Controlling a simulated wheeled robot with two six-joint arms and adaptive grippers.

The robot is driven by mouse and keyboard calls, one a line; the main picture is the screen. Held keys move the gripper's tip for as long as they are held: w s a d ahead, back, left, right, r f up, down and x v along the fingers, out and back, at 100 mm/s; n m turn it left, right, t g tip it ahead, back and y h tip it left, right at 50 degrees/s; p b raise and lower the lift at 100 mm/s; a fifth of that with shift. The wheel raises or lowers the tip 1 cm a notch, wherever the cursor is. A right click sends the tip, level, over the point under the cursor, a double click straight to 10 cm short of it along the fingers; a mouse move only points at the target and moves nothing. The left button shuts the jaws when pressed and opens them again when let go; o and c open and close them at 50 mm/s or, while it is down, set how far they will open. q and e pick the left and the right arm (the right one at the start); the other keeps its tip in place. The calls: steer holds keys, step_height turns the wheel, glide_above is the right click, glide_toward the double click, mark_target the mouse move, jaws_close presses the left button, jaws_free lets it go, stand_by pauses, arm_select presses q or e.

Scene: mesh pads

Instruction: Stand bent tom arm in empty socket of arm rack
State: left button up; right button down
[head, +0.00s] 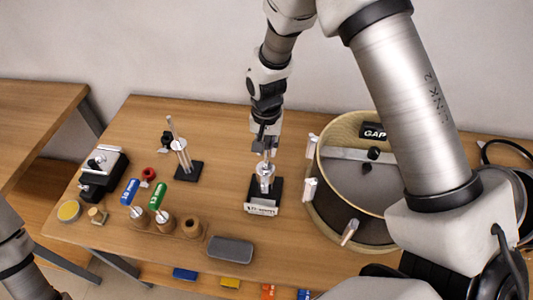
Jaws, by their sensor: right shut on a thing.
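My right gripper (265,138) reaches down from the top centre, shut on a small silver piece that I take to be the bent tom arm (267,155). The fingers hide most of it, so its bend is not clear. Directly below is a small black stand (278,190) with a white label plate and a bright metal fitting, which looks like the arm rack. The held piece is at or just above this stand; I cannot tell whether it touches or sits in a socket. My left gripper is out of view; only my left arm shows at the lower left.
A round drum (345,215) with metal lugs stands close right of the stand. To the left are a black base with upright rods (190,171), wooden holders with blue and green tags (164,222), an empty-looking wooden holder (192,229) and a grey case (230,249).

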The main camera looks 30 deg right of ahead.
steer(key=shift+w+r, duration=0.1)
steer(key=shift+r, duration=0.15)
step_height(320, 180, up, 7)
steer(key=shift+r+b, duration=0.15)
steer(key=shift+b, duration=0.9)
step_height(320, 180, up, 8)
steer(key=p, duration=0.5)
steer(key=shift+f, duration=0.2)
